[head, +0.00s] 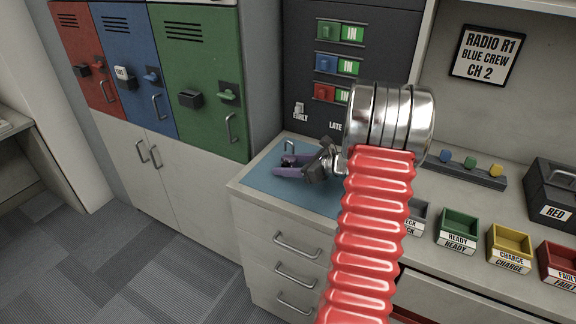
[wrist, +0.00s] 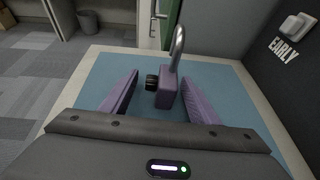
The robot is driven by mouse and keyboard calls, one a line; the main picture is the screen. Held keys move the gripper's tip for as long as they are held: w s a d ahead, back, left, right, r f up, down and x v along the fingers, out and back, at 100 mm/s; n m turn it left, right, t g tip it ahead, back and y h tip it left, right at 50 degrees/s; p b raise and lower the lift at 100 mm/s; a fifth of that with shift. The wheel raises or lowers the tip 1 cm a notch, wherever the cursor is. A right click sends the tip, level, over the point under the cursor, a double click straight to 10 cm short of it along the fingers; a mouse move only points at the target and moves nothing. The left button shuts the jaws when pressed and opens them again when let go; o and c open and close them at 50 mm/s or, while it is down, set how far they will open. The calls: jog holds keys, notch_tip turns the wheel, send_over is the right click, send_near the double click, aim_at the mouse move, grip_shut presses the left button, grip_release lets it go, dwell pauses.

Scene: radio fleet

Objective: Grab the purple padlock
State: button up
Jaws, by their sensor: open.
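The purple padlock (wrist: 165,92) stands on a blue mat (wrist: 225,82) on the counter, with its silver shackle up and a dark round part on its left side. In the head view the padlock (head: 289,160) is partly hidden by my gripper, with the shackle showing above. My gripper (wrist: 160,100) is open, with one purple finger on each side of the padlock in the wrist view. Gaps show between the fingers and the padlock. In the head view my gripper (head: 285,166) is low over the mat.
Red, blue and green lockers (head: 200,75) stand at the left. A dark board (head: 300,70) with IN switches rises behind the mat. Small labelled trays, including a green READY tray (head: 459,229), line the counter at the right. A black RED case (head: 553,200) is at far right.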

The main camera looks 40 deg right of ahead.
jog(key=shift+w, duration=0.1)
dwell(0.5)
grip_shut()
dwell(0.5)
